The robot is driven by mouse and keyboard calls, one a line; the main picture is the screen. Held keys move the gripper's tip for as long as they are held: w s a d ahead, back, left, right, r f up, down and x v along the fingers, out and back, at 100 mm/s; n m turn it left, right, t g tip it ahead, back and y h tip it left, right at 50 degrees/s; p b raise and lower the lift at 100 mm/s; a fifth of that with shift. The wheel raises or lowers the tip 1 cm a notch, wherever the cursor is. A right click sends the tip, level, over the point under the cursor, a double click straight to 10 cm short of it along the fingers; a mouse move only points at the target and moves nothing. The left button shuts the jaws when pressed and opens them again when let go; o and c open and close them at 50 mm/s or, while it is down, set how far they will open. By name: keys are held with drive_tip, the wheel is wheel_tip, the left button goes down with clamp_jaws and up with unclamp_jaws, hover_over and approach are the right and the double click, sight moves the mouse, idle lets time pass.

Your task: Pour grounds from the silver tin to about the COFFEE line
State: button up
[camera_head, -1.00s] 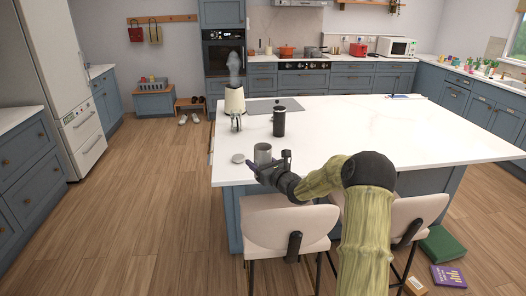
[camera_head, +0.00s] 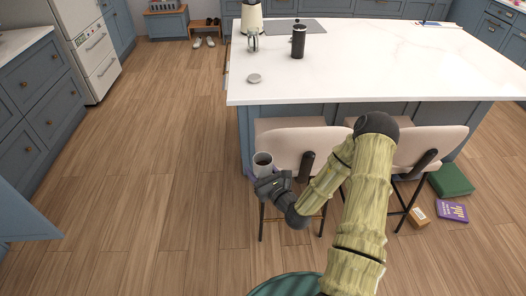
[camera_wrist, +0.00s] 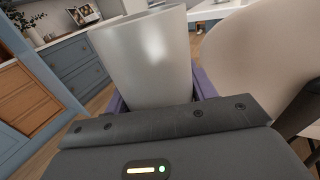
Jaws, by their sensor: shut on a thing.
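The silver tin (camera_head: 263,158) is upright in my gripper (camera_head: 264,178), its open top facing up. It is out over the floor, in front of the island's near left corner and beside a chair. In the wrist view the tin (camera_wrist: 146,58) stands between the purple-edged jaws (camera_wrist: 158,92). Its contents cannot be made out. A round grey lid (camera_head: 254,78) lies on the white island top (camera_head: 370,70). A dark press-like cylinder (camera_head: 298,40) and a small clear or metallic vessel (camera_head: 252,42) stand farther back. No COFFEE line is legible.
Cream chairs (camera_head: 300,146) stand at the island's near side, close right of my gripper. A cream appliance (camera_head: 251,16) and a grey mat (camera_head: 283,26) are at the back. A green box (camera_head: 451,180) and purple book (camera_head: 453,211) lie on the floor. The left floor is clear.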

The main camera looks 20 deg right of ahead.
wheel_tip(320, 180, down, 8)
drive_tip(key=b, duration=0.6)
drive_tip(key=shift+r+b, duration=0.15)
drive_tip(key=shift+b, duration=0.2)
drive_tip(key=shift+w, duration=0.1)
drive_tip(key=shift+a, duration=0.1)
